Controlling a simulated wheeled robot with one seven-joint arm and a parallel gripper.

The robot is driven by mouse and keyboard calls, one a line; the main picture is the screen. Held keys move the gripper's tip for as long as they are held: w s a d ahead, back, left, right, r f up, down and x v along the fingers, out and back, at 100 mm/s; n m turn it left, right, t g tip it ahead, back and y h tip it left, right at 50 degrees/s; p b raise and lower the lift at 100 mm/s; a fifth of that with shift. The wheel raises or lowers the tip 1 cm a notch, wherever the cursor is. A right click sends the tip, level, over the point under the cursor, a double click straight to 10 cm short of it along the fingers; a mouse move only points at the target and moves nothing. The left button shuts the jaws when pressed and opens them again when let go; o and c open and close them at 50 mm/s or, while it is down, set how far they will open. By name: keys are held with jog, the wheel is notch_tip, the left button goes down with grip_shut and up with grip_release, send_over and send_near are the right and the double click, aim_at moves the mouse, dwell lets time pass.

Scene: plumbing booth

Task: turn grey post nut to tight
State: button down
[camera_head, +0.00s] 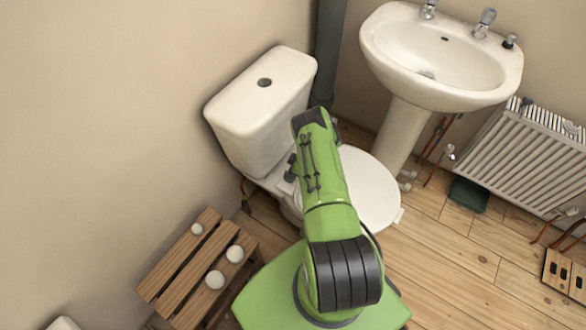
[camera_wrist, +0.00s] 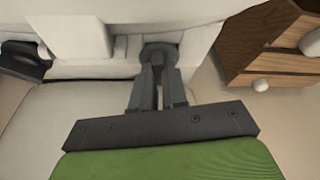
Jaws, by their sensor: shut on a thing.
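In the wrist view a dark grey nut (camera_wrist: 158,49) sits in a recess of the white toilet (camera_wrist: 90,68). My gripper (camera_wrist: 158,78) has its two dark fingers close together on the nut. The fingers cover its near side. In the head view my green arm reaches over the toilet, whose cistern (camera_head: 258,105) stands against the wall. The nut is hidden in that view. I cannot tell from the picture how tight the nut is.
A wooden slatted stool (camera_head: 180,268) with several white round things stands left of my arm; it also shows in the wrist view (camera_wrist: 265,38). A washbasin (camera_head: 440,50) and a radiator (camera_head: 530,150) are at the right. The floor (camera_head: 490,260) there is mostly clear.

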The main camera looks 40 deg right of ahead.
jog(key=m, duration=0.2)
jog(key=m+h, duration=0.1)
jog(key=m, duration=0.1)
jog(key=a+m+h, duration=0.1)
jog(key=m, duration=0.1)
jog(key=shift+s+f+t, duration=0.3)
jog(key=shift+s, duration=0.05)
jog(key=m+h+b, duration=0.1)
jog(key=m, duration=0.2)
jog(key=shift+a+m+h, duration=0.15)
jog(key=shift+m+h, duration=0.15)
jog(key=shift+m+h+b, duration=0.5)
jog(key=shift+m+b, duration=0.15)
jog(key=shift+m, duration=0.65)
jog(key=c, duration=1.1)
grip_release()
jog(key=shift+w, duration=0.1)
jog(key=shift+w+r, duration=0.1)
jog(key=shift+r, duration=0.15)
jog(key=p+v, duration=0.2)
jog(key=v, duration=0.5)
jog(key=p+v, duration=0.3)
jog(key=v, duration=0.5)
jog(key=shift+w+r+p, duration=0.15)
jog(key=shift+r+p, duration=0.15)
jog(key=shift+p, duration=0.05)
